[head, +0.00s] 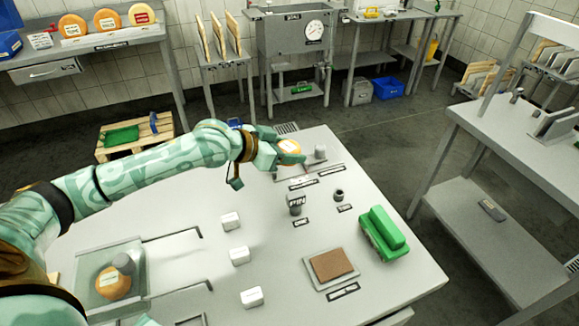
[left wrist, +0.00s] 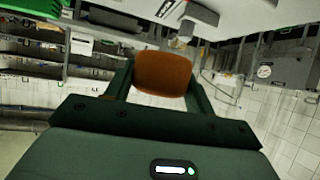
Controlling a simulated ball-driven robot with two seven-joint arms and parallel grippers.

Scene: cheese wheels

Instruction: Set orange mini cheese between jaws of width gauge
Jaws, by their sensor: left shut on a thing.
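My left gripper (head: 290,155) reaches in from the left over the far part of the table. It is shut on the orange mini cheese (head: 289,147), which has a pale label on top. The cheese also shows between the two dark fingers in the left wrist view (left wrist: 162,74). The width gauge (head: 297,170) lies at the table's far edge, just beside and below the gripper, with a grey upright block (head: 320,152) on it. The gripper hides part of the gauge, and I cannot tell whether the cheese touches it. My right gripper is not in view.
A second orange cheese (head: 112,284) sits in a tray at the near left with a grey knob by it. Several white blocks (head: 239,256), a grey cup (head: 295,204), a brown pad (head: 331,264) and a green object (head: 384,234) stand on the table. The table's middle is mostly clear.

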